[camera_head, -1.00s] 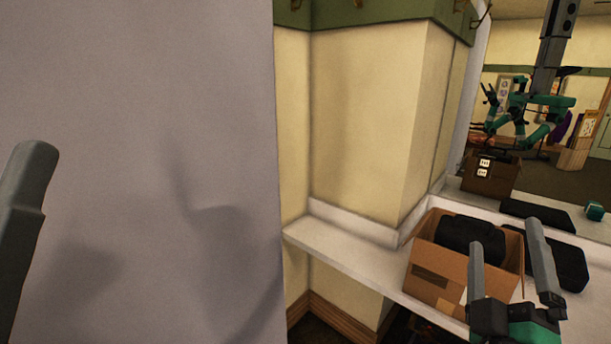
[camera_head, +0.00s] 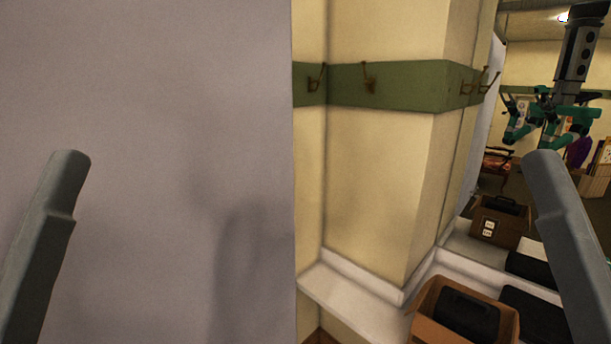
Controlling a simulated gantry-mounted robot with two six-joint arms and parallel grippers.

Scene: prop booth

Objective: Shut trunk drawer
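No trunk or drawer shows in the view. One grey finger of my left gripper (camera_head: 70,160) rises at the left, in front of a plain grey surface. One grey finger of my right gripper (camera_head: 545,160) rises at the right, in front of the mirror and counter. Only a single finger shape shows on each side, so the opening of each gripper is hidden. Nothing is seen held by either.
A large grey surface (camera_head: 150,90) fills the left half. A cream wall pillar (camera_head: 385,190) with a green hook rail (camera_head: 410,85) stands mid-view. A white counter (camera_head: 350,300) holds an open cardboard box (camera_head: 430,308) with a black item (camera_head: 467,315) inside. The mirror reflects my body.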

